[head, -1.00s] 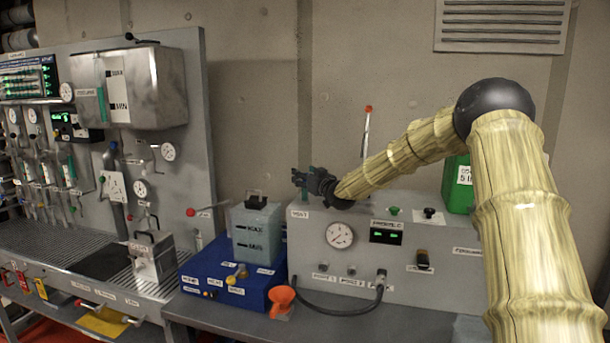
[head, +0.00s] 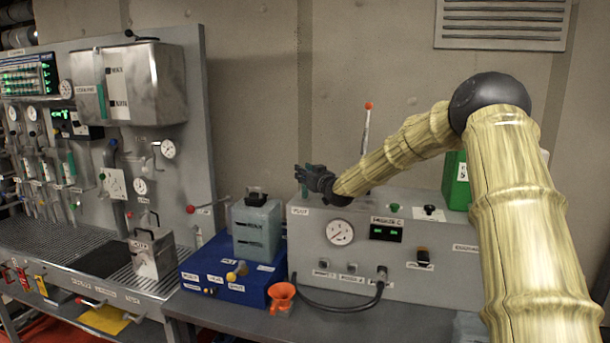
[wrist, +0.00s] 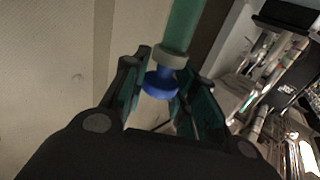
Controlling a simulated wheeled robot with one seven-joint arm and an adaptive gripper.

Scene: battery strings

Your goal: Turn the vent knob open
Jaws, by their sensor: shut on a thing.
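My gripper (head: 302,173) is at the upper left corner of the grey console (head: 460,270), just above its VENT label (head: 300,211). In the wrist view my gripper (wrist: 160,88) has its two teal-padded fingers on either side of a round blue knob (wrist: 160,85), and it is shut on it. The knob sits at the end of a green post (wrist: 182,25) with a grey collar. In the head view the knob is hidden by the fingers. I cannot read how far it is turned.
A blue base with a grey tank (head: 257,225) stands left of the console. A red-tipped rod (head: 366,130) rises behind my forearm. A green container (head: 455,182) stands at right.

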